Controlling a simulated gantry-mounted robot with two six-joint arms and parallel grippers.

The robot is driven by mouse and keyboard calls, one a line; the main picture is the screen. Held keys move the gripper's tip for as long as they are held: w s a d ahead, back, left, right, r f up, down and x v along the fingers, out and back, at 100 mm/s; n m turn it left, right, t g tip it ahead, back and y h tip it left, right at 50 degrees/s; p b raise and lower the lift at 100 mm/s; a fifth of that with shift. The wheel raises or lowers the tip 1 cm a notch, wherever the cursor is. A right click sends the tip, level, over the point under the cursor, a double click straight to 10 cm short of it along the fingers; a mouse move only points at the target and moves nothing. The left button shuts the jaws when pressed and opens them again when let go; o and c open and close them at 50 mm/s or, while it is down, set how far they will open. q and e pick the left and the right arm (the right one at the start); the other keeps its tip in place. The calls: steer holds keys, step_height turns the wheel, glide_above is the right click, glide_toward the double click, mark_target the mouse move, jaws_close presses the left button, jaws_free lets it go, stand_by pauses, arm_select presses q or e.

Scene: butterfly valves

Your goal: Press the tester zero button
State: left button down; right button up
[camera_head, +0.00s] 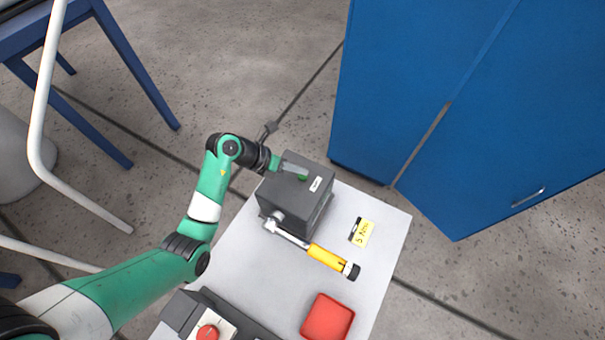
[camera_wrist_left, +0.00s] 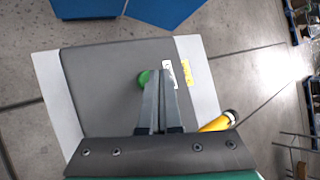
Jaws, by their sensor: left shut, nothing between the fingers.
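The tester is a dark grey box (camera_head: 285,211) on the light table, with a small white label (camera_head: 316,184) on its top. A round green button (camera_head: 303,178) sits on that top face; the left wrist view shows it too (camera_wrist_left: 144,78). My left gripper (camera_head: 298,170) is shut and empty, pointing down over the box top. In the left wrist view the shut fingertips (camera_wrist_left: 160,72) are beside the green button and partly cover its right edge. I cannot tell whether they touch it. My right gripper is not in view.
A wrench with a yellow handle (camera_head: 326,257) juts from the tester's front side. A yellow note (camera_head: 363,233) and a red tray (camera_head: 327,318) lie on the table (camera_head: 388,245). A box with a red knob (camera_head: 207,333) is at the near edge. Blue cabinets (camera_head: 420,100) stand behind.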

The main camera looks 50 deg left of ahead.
mark_target(299, 177)
arm_select(q)
steer(key=shift+f, duration=0.3)
steer(key=shift+f, duration=0.45)
stand_by(0.7)
steer(key=shift+r+p, duration=0.9)
steer(key=shift+p, duration=0.2)
step_height(299, 177, up, 5)
steer(key=p, duration=0.6)
steer(key=shift+r, duration=0.1)
stand_by(0.4)
